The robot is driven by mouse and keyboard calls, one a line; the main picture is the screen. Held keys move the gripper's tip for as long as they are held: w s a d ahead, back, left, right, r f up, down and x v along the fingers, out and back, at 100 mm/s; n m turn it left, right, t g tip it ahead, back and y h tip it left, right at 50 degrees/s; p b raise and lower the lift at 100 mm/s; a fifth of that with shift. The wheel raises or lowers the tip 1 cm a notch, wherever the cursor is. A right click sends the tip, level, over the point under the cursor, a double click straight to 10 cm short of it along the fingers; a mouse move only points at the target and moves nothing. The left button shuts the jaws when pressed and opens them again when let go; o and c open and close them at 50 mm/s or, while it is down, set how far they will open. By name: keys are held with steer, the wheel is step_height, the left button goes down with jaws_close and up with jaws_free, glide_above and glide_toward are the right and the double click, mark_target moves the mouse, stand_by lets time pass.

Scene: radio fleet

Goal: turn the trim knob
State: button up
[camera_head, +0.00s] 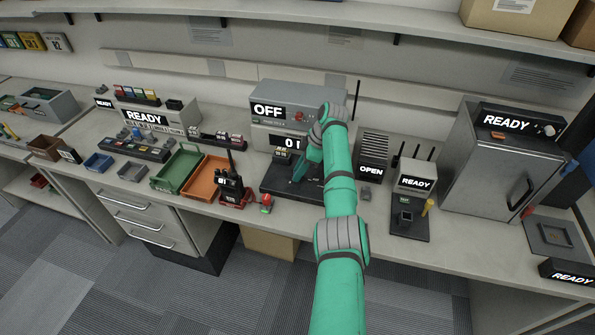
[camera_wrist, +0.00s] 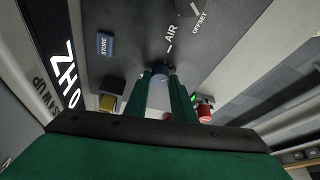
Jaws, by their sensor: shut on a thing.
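No "TRIM" label is readable there. My gripper (camera_wrist: 160,77) is shut on this knob, one green finger on each side. The fingers hide part of it. In the head view my green arm reaches over the bench to a black base (camera_head: 270,187) in front of a grey unit. That unit's sign (camera_head: 268,110) reads "OFF". The knob cannot be made out there.
In the wrist view, a blue "STORE" button (camera_wrist: 105,45), a yellow piece (camera_wrist: 107,102) and a red button (camera_wrist: 205,113) lie near the fingers. In the head view, a handheld radio (camera_head: 230,183) and an orange tray (camera_head: 199,181) stand left, an "OPEN" rack (camera_head: 373,148) right.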

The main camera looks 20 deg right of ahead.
steer(key=shift+w+d+r+n+g, duration=0.1)
steer(key=shift+d+n+g, duration=0.1)
steer(key=shift+n, duration=0.3)
steer(key=shift+w+d+r+n+g, duration=0.1)
steer(key=shift+n+g, duration=0.1)
steer(key=shift+n, duration=0.7)
steer(key=o, duration=1)
steer(key=shift+c, duration=0.2)
steer(key=shift+o, duration=0.5)
steer(key=shift+f, duration=0.1)
steer(key=shift+a, duration=0.1)
